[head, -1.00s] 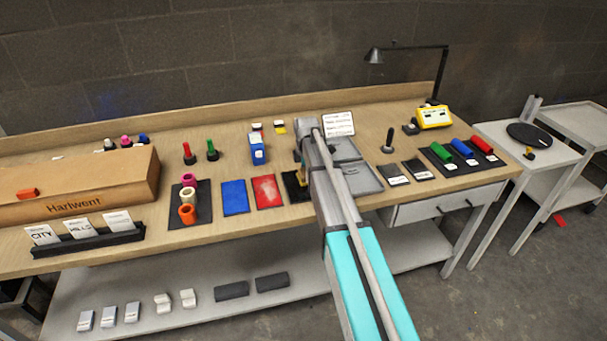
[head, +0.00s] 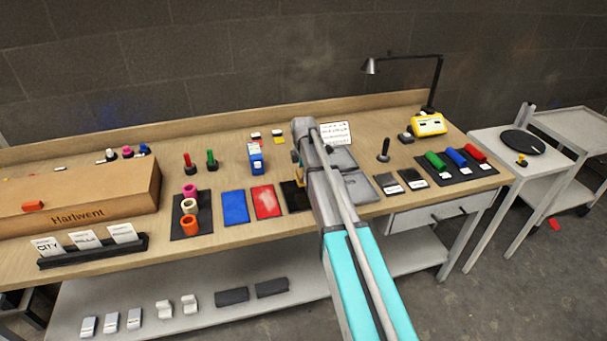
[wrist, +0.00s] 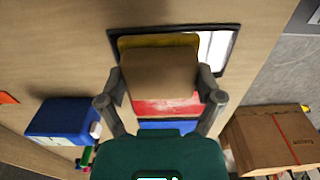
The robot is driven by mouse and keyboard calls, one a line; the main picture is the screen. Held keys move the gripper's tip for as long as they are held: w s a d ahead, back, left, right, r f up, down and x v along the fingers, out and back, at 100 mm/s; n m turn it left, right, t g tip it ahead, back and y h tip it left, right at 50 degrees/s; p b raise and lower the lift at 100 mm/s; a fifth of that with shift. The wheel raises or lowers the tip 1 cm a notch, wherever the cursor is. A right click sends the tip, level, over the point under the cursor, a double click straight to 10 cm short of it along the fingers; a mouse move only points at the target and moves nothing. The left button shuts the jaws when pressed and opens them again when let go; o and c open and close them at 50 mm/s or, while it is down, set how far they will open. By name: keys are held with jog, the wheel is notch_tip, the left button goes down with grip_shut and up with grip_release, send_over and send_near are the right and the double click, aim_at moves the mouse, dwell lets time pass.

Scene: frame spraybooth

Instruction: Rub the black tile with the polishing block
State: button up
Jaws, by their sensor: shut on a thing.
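My gripper (wrist: 160,88) is shut on a tan block with a yellow underside, the polishing block (wrist: 160,72). In the wrist view the block is over the black tile (wrist: 233,42), whose dark rim and bright white glare show beside and above it. Whether block and tile touch, I cannot tell. In the head view the black tile (head: 292,198) lies on the bench right of the red tile (head: 267,203), partly hidden by my arm. My gripper is mostly hidden behind my arm there. The red tile (wrist: 165,106) and blue tile (wrist: 165,126) show below the block in the wrist view.
A blue box (head: 256,160) stands behind the tiles; it also shows in the wrist view (wrist: 62,120). A grey tray (head: 358,188) is right of my arm. Colored rings on a dark mat (head: 178,230) and a large carton (head: 110,196) are to the left.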

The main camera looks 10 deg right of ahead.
jog(key=shift+r+p, duration=0.45)
jog(key=shift+r, duration=0.2)
jog(key=shift+r, duration=0.1)
jog(key=shift+r+p, duration=1.45)
jog(key=shift+p, duration=0.05)
